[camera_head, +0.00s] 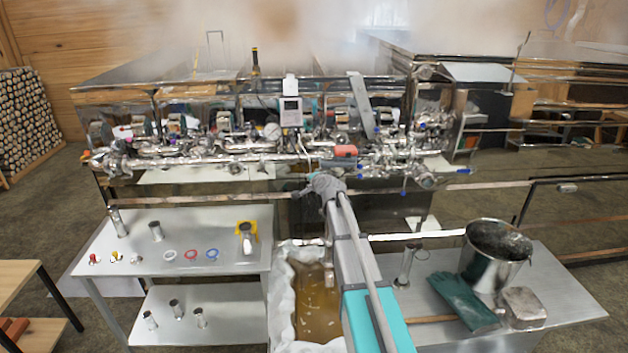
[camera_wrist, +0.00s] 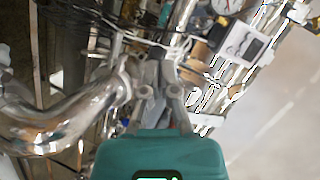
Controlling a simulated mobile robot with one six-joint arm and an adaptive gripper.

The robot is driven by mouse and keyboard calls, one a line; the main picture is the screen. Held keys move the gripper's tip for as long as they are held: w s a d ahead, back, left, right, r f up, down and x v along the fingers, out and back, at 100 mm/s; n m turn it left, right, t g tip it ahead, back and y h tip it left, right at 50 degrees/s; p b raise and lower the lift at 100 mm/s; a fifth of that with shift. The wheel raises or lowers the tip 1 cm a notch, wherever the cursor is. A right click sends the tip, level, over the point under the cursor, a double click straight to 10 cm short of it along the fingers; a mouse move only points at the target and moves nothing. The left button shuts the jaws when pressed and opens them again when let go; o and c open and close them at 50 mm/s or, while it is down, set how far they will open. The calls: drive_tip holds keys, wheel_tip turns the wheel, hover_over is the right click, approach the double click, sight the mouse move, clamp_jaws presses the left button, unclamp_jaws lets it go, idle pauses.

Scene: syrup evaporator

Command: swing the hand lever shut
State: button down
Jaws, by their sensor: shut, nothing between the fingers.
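My gripper (camera_head: 325,184) is at the end of my arm, in front of the steel pipework of the evaporator. In the wrist view its grey fingers (camera_wrist: 162,76) are together and hold nothing, in front of shiny pipes. A pale flat bar (camera_head: 361,105) stands tilted above the pipes, to the right of the control box. An orange-red part (camera_head: 345,151) sits on the pipework just above my gripper. Small blue handles (camera_head: 405,191) show lower right. I cannot tell which of these is the hand lever, nor whether my fingers touch anything.
A control box (camera_head: 291,111) and a round gauge (camera_head: 272,131) sit above the pipes. A rail (camera_head: 190,201) crosses in front. The left steel table (camera_head: 205,222) holds rings and small fittings. A bucket (camera_head: 492,255) and green glove (camera_head: 462,300) are on the right. Steam hangs above.

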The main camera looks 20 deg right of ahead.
drive_tip(key=w+a, duration=0.3)
drive_tip(key=w, duration=0.5)
drive_tip(key=shift+w, duration=0.2)
drive_tip(key=shift+a, duration=0.1)
idle(0.4)
drive_tip(key=s+a+r+p, duration=0.5)
drive_tip(key=s+a, duration=0.3)
drive_tip(key=a, duration=0.1)
drive_tip(key=shift+a, duration=0.15)
idle(0.4)
idle(0.3)
